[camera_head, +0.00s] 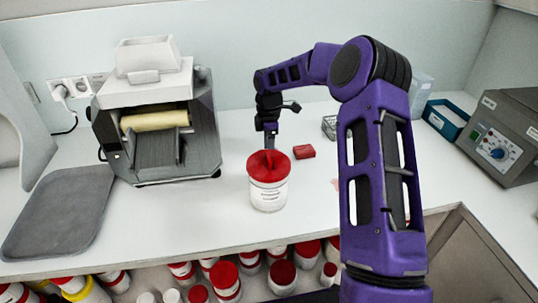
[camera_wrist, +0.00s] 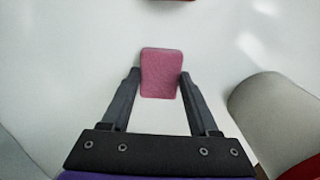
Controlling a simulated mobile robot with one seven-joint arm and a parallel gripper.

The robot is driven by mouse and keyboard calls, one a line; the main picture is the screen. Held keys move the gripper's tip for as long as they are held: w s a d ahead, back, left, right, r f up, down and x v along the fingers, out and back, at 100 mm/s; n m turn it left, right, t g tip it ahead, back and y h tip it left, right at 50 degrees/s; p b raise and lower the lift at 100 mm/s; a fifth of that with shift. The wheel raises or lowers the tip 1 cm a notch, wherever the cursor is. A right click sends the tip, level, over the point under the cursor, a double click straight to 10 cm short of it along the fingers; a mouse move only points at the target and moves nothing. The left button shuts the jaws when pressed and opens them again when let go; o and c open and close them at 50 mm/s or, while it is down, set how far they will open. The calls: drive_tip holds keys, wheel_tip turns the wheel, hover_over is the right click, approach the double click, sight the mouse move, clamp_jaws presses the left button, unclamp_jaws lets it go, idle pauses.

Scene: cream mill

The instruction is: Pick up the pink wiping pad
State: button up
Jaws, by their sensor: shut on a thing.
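The pink wiping pad (camera_wrist: 161,73) is a small rounded rectangle in the wrist view, between the two dark fingers of my gripper (camera_wrist: 158,82). The fingers touch its left and right sides, so my gripper is shut on it. In the head view my gripper (camera_head: 271,140) points down just behind the white jar with a red lid (camera_head: 268,195). The pad cannot be made out there; the jar's lid stands in front of the fingertips. Whether the pad touches the counter is not clear.
A red block (camera_head: 304,151) lies right of my gripper. The jar stands close to it, and shows at right in the wrist view (camera_wrist: 275,115). A roller machine (camera_head: 160,125) and grey tray (camera_head: 58,210) are left. A grey dial box (camera_head: 505,140) is right.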

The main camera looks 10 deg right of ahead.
wheel_tip(320, 180, up, 10)
idle(0.5)
drive_tip(key=o, duration=0.7)
drive_tip(key=shift+c, duration=0.2)
drive_tip(key=c, duration=0.5)
